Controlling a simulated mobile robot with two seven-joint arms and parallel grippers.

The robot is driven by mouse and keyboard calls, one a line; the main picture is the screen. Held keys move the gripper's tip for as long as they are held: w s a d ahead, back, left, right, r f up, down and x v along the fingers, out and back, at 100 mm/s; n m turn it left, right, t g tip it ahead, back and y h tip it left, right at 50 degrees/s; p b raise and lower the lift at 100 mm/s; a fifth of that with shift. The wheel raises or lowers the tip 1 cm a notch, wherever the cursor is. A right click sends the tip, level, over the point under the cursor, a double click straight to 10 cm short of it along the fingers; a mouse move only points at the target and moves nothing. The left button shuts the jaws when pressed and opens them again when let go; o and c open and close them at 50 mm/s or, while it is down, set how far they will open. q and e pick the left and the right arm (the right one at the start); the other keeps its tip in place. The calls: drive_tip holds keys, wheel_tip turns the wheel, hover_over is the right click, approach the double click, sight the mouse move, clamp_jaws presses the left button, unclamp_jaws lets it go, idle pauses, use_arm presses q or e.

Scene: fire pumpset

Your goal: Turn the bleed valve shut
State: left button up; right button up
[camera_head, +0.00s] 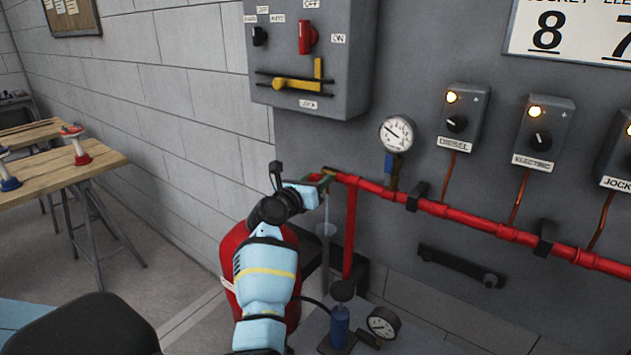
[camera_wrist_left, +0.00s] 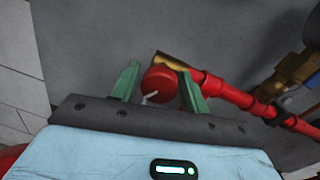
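The bleed valve shows as a round red knob (camera_wrist_left: 160,83) at the brass left end of the red pipe in the left wrist view, with a thin pale stem or streak below it. In the head view a bit of its red (camera_head: 316,177) shows at my left gripper (camera_head: 320,182). The green fingers of my left gripper (camera_wrist_left: 158,90) stand either side of the knob. A gap shows at the left finger; the right finger overlaps or sits close to the knob, and contact cannot be told. My right gripper is not in view.
The red pipe (camera_head: 470,212) runs right along the grey panel. A pressure gauge (camera_head: 397,133) stands above it. A control box (camera_head: 307,55) with levers hangs above. A red cylinder (camera_head: 234,243) stands behind my left arm. A wooden table (camera_head: 101,165) stands at left.

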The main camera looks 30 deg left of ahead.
use_arm(q)
drive_tip(key=c, duration=0.6)
drive_tip(key=shift+c, duration=0.2)
